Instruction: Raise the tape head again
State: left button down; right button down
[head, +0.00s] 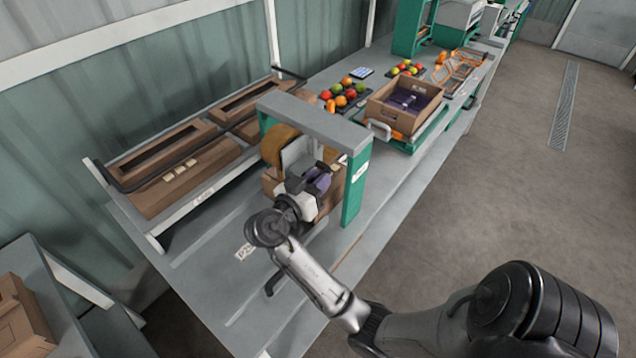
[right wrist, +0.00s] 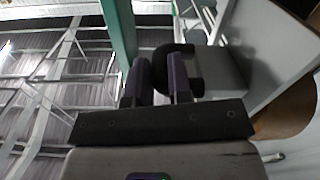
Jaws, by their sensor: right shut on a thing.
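The tape head, a pale grey plate (head: 297,153) with a brown tape roll (head: 279,143), sits under the grey crossbeam of a green-posted frame. A carton (head: 333,192) stands under the frame, partly hidden by my right arm. My right gripper (head: 318,178), with purple fingers, is at the front of the tape head. In the right wrist view the fingers (right wrist: 160,80) are shut on a black handle (right wrist: 172,55) that joins a grey block (right wrist: 220,72). The tape roll's edge (right wrist: 290,112) shows at the right. My left gripper is not in view.
The green post (head: 355,187) stands close to the right of my gripper. An open box (head: 405,115) with dark contents, trays of tomatoes (head: 345,93) and orange items are farther along the bench. Flat cartons (head: 185,170) lie in a rack at left. The front bench strip (head: 400,190) is clear.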

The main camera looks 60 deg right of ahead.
notch_tip(320, 180, up, 4)
jog(key=shift+f+p, duration=0.1)
jog(key=shift+p, duration=0.4)
jog(key=shift+r, duration=0.25)
jog(key=c, duration=1.4)
grip_release()
jog(key=shift+c, duration=0.2)
jog(key=o, duration=0.4)
jog(key=shift+f, duration=0.1)
jog(key=shift+a+f, duration=0.1)
